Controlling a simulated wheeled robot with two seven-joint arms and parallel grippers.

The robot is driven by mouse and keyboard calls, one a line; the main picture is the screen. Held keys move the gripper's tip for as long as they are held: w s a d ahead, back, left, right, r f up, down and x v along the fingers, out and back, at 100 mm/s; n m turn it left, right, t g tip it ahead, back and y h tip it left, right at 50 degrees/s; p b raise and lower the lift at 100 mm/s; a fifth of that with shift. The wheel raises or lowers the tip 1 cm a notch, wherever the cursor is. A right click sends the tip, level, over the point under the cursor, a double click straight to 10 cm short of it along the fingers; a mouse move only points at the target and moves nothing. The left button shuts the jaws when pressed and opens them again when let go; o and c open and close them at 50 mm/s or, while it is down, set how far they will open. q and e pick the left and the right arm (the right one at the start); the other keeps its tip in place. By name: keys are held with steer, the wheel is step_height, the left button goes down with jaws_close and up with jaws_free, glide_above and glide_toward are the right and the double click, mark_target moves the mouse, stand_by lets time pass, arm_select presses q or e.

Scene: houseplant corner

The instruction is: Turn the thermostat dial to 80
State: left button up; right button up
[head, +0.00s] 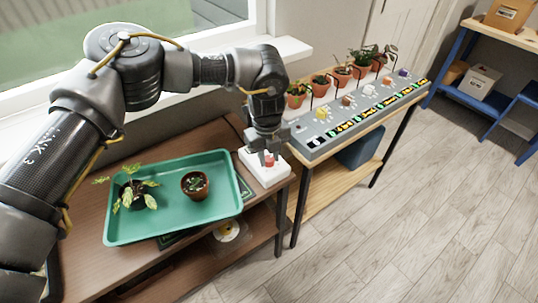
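A small white box (266,174) with a red dial (269,160) on top sits at the right end of the brown wooden table; I take it to be the thermostat. Any scale or number on it is too small to read. My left gripper (266,154) points down right at the red dial, with its fingers close about it. The fingers partly hide the dial, and I cannot tell whether they grip it or stand apart from it. My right gripper is not in view.
A green tray (118,235) with a leafy plant (135,193) and a small potted plant (195,185) is left of the box. To the right, a grey panel (312,153) with coloured knobs stands before several potted plants. A blue shelf (448,65) is far right.

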arm_select(q)
steer(key=c, duration=0.4)
steer(key=shift+c, duration=0.2)
